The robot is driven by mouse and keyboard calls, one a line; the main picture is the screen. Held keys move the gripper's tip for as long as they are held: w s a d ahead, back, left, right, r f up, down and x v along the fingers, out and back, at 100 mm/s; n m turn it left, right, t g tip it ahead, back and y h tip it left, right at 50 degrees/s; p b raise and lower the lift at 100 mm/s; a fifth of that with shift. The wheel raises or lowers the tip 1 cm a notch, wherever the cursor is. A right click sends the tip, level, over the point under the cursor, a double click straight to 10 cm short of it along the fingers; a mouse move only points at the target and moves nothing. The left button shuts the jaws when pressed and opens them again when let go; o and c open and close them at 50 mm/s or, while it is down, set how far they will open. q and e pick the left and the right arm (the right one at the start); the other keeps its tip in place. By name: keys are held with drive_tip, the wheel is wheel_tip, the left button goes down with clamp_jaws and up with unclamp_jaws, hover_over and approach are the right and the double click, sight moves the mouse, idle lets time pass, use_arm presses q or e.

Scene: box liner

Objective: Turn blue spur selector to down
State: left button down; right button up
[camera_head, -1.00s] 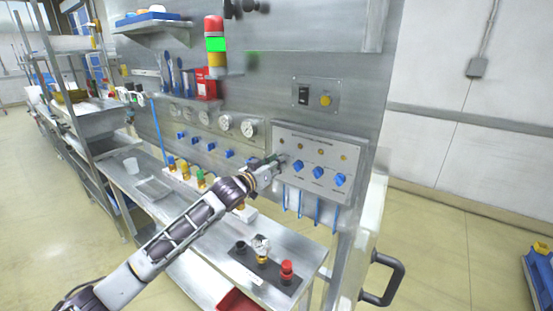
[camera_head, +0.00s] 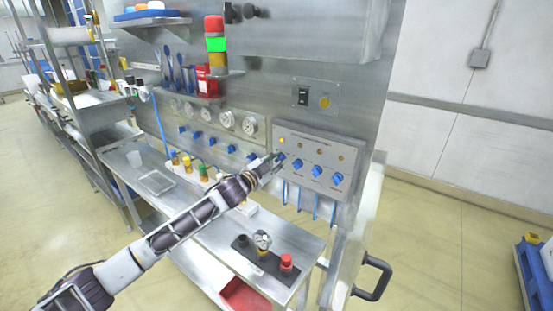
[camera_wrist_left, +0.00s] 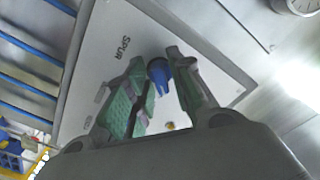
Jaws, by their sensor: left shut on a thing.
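The blue spur selector (camera_wrist_left: 158,73) is the leftmost knob on the grey control panel (camera_head: 340,155). In the left wrist view, the word SPUR is printed on the pale panel beside it. My left gripper (camera_head: 277,158) reaches the panel's left end in the head view and largely covers this knob. In the left wrist view, the fingers of my left gripper (camera_wrist_left: 163,98) stand on either side of the selector, shut on it. I cannot tell its exact pointing direction. My right gripper is not in view.
A yellow lamp (camera_head: 282,140) glows above the held knob. A bench (camera_head: 215,232) with a black button strip (camera_head: 262,262) lies below.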

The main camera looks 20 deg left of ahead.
use_arm(q)
drive_tip(key=shift+m, duration=0.5)
drive_tip(key=c, duration=1.5)
unclamp_jaws()
drive_tip(key=shift+v, duration=5.95)
drive_tip(key=shift+s, duration=0.1)
